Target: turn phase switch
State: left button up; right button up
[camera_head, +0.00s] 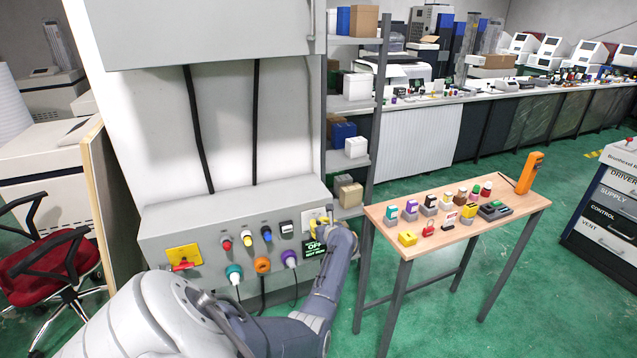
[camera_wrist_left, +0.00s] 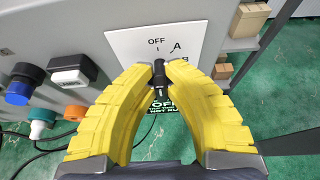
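The phase switch (camera_wrist_left: 158,75) is a small black knob on a white plate (camera_wrist_left: 135,45) marked OFF and A in the left wrist view. In the head view the plate (camera_head: 308,217) sits at the right end of the grey control box (camera_head: 160,228). My left gripper (camera_wrist_left: 163,70) has its yellow curved fingers on either side of the knob, with the tips close together and seemingly against it. The tips partly hide the knob and plate. In the head view my left gripper (camera_head: 319,224) is at the plate. My right gripper is not in view.
The box also carries a yellow-and-red switch (camera_head: 184,257), several buttons, and plugs with cables. A green OFF sign (camera_head: 314,248) hangs below the plate. A shelf rack (camera_head: 379,110) stands behind, and a wooden table (camera_head: 455,240) with small parts stands to the right.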

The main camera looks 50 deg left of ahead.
pick_arm(q)
grip_shut()
jog(key=m+g, duration=0.1)
jog(key=m+g+y, duration=0.1)
jog(key=shift+w+d+m, duration=0.1)
jog(key=shift+w+m, duration=0.25)
jog(key=shift+m, duration=0.05)
jog(key=shift+w+f+m+g+y, duration=0.1)
jog(key=shift+m+g+y, duration=0.25)
jog(key=shift+m, duration=0.4)
jog(key=shift+w+f+m+g+y, duration=0.1)
jog(key=shift+m+g+y, duration=0.15)
jog(key=shift+m+g, duration=0.35)
jog(key=shift+m, duration=0.35)
jog(key=o, duration=0.7)
grip_release()
jog(key=shift+d, duration=0.15)
jog(key=shift+v, duration=5.95)
